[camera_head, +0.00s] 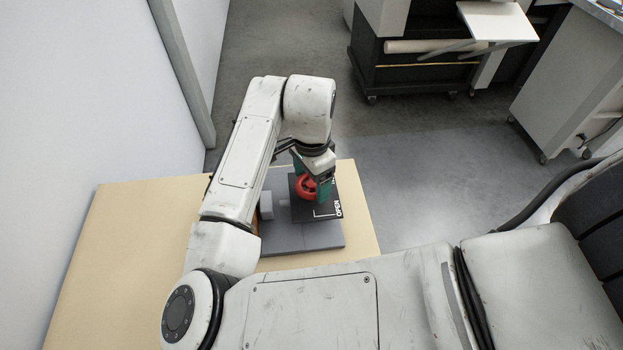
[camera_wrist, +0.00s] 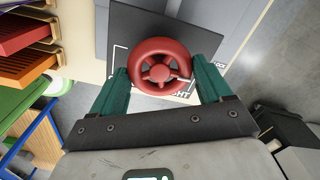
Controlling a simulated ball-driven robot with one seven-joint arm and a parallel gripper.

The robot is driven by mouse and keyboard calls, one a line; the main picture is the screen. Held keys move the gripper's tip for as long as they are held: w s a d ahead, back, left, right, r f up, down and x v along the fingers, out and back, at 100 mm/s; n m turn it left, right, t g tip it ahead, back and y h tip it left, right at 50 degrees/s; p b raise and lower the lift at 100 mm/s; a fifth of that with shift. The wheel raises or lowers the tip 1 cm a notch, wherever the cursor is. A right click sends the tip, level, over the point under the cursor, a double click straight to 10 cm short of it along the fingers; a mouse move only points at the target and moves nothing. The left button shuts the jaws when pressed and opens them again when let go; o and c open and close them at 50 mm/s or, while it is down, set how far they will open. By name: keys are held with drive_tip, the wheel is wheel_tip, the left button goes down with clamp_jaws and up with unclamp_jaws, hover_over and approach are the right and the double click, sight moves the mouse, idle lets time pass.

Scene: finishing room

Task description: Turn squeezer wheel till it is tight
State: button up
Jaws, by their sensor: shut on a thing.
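The squeezer wheel (camera_wrist: 160,66) is a red spoked handwheel on a dark plate (camera_wrist: 199,41) with white markings. In the head view the wheel (camera_head: 305,187) shows only in part, below my wrist. My gripper (camera_wrist: 161,82) has green fingers, one at each side of the wheel's rim, and is shut on it. In the head view my gripper (camera_head: 312,184) reaches down over the plate, where the word OPEN is readable. The far part of the wheel is hidden by my arm in the head view. How tight the wheel is cannot be told.
The plate belongs to a grey device (camera_head: 290,240) on a pale wooden table (camera_head: 110,240). A white wall (camera_head: 110,90) stands at the left. A dark cart with a paper roll (camera_head: 425,46) and grey cabinets (camera_head: 565,85) stand behind. The floor between is clear.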

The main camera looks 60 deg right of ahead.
sight(312, 183)
drive_tip(key=o, duration=1)
wheel_tip(312, 183, up, 11)
drive_tip(key=shift+f+b, duration=0.1)
drive_tip(key=shift+b, duration=0.35)
